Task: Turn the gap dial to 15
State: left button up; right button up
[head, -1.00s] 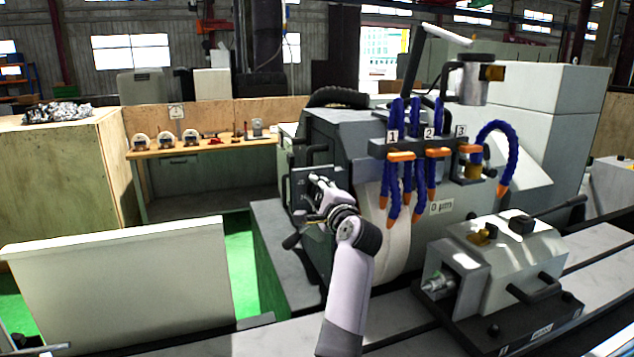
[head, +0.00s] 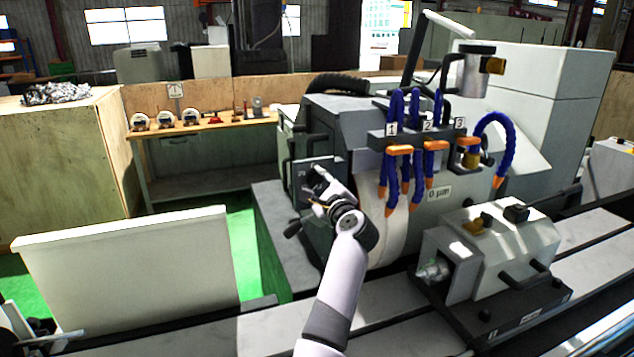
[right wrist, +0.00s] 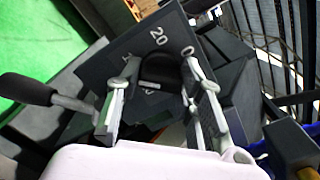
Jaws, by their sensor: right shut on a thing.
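The gap dial is a black knob (right wrist: 160,70) on a dark square plate (right wrist: 118,66) with white numerals, seen in the right wrist view. The numerals 20 and 0 are readable; others are partly covered by the fingers. My right gripper (right wrist: 155,90) is shut on the knob, one finger on each side. In the head view, the plate (head: 312,169) is on the left face of the grey grinder (head: 345,125), and my right gripper (head: 321,183) is at it, hiding the knob. Which number the knob points to cannot be told. My left gripper is not in view.
A dark lever handle (right wrist: 26,88) sticks out close beside the gripper. Blue coolant hoses (head: 393,188) hang right of my arm. A light panel (head: 130,270) stands at the lower left, and a workhead (head: 500,245) is on the table to the right.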

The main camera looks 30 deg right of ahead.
aim_at(318, 177)
jog(key=shift+f, duration=0.15)
jog(key=o, duration=1.2)
jog(key=shift+c, duration=0.2)
notch_tip(318, 177, up, 10)
jog(key=shift+s+r, duration=0.1)
jog(key=shift+s, duration=0.05)
jog(key=shift+d, duration=0.1)
